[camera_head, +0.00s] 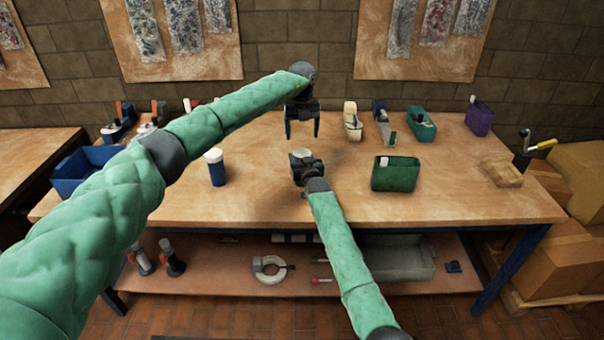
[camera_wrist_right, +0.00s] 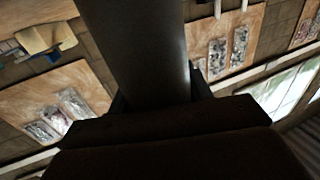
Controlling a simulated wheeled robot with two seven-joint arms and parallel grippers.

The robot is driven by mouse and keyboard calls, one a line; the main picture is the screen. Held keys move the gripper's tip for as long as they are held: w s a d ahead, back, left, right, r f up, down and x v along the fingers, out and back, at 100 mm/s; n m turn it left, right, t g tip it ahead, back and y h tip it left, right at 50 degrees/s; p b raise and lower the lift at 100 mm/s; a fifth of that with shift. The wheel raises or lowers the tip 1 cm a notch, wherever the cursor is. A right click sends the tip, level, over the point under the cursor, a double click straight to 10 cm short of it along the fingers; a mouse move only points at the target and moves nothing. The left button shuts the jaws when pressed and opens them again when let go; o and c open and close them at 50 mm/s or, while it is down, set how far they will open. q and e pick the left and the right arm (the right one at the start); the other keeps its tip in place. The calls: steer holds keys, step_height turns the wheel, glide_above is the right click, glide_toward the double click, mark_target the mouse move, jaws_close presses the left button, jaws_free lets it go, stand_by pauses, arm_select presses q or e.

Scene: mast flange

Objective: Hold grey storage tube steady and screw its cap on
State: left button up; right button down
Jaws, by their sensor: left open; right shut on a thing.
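The grey storage tube (camera_wrist_right: 140,50) fills the upper middle of the right wrist view as a dark grey cylinder. My right gripper (camera_head: 305,165) is shut on it above the middle of the table. In the head view the tube is mostly hidden by this gripper; a small pale patch shows at the jaws, and I cannot tell whether it is the tube's mouth or a cap. My left gripper (camera_head: 302,134) points down, open and empty, a little above and behind the right one in the picture. I cannot make out the grey tube's cap for certain.
A blue cylinder with a white top (camera_head: 216,170) stands left of the grippers. A green container (camera_head: 396,177) stands to the right, a tan block (camera_head: 502,172) farther right. Several small containers line the table's back. A blue bin (camera_head: 82,170) sits at the left edge.

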mark_target(302, 152)
arm_select(q)
steer(key=shift+n, duration=1.4)
steer(key=shift+f, duration=4)
steer(key=c, duration=1)
steer(key=m, duration=0.6)
steer(key=shift+m, duration=0.3)
